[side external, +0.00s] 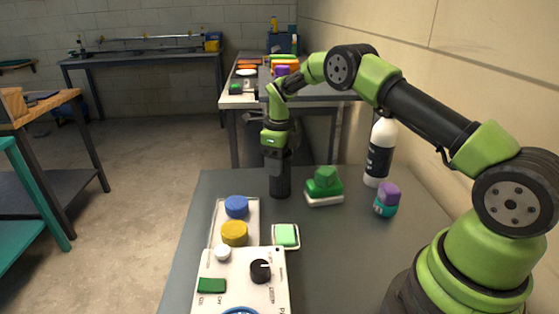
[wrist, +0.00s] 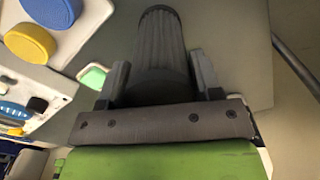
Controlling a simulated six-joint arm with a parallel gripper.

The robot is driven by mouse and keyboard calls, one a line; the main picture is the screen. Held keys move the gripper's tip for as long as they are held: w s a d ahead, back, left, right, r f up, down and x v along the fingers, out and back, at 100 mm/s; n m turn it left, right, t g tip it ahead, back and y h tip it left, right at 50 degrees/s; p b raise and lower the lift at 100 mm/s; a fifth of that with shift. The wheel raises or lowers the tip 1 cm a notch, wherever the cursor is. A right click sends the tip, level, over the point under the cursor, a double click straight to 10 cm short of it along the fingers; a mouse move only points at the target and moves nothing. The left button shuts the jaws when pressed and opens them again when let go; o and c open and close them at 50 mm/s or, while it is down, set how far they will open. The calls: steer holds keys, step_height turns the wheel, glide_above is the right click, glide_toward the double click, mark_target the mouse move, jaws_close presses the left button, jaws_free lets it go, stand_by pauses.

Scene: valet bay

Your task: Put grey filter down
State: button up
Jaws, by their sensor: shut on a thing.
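The grey filter (side external: 280,184) is a dark ribbed cylinder. In the side view it hangs upright below my gripper (side external: 279,165), over the back part of the grey table (side external: 225,184). Its lower end is at or very near the table top; I cannot tell if it touches. In the wrist view the filter (wrist: 160,45) lies between the two fingers of my gripper (wrist: 160,80), which are shut on it from both sides.
A green block (side external: 325,180) on a white base stands close right of the filter. A tray with a blue disc (side external: 236,206) and yellow disc (side external: 234,233), a green-topped dish (side external: 285,235) and a control panel (side external: 237,276) are in front.

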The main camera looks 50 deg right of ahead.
steer(key=shift+f, duration=0.2)
steer(key=o, duration=1)
steer(key=shift+r, duration=0.15)
